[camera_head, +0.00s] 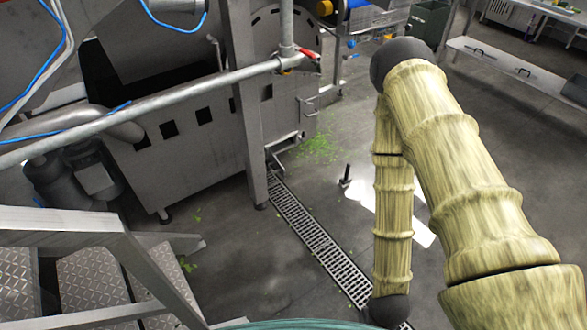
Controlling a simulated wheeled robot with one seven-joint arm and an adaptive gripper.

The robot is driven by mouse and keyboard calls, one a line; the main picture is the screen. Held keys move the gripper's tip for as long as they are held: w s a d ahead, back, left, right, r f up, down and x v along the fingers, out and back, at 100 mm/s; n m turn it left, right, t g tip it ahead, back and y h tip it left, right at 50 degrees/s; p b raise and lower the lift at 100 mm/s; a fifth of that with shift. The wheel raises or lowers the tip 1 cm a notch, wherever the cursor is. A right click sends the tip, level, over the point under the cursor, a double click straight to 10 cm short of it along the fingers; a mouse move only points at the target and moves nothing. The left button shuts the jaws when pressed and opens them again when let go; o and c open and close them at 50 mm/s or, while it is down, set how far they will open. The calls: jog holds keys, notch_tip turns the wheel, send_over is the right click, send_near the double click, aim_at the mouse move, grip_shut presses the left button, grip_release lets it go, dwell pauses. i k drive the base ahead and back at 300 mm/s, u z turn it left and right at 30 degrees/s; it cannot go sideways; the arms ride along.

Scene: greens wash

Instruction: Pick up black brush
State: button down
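A small dark object (345,176) stands on the wet floor right of the drain, left of my arm. It may be the black brush, but it is too small to tell. My arm (455,170) rises from the lower right to an elbow at the top, then its forearm (393,225) runs down to a dark joint at the bottom edge. My gripper is not in view, so its state and anything in it are hidden.
A large metal washing machine (190,130) fills the left, with a pipe across it. Metal stairs (70,240) stand lower left. A floor drain (315,235) runs diagonally through the middle. Green scraps (318,148) lie on the floor. A bench (520,70) stands upper right.

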aim_at(345, 181)
jog(key=z, duration=0.45)
jog(key=i, duration=0.45)
jog(key=z, duration=0.95)
jog(key=i, duration=1.6)
jog(key=u, duration=0.65)
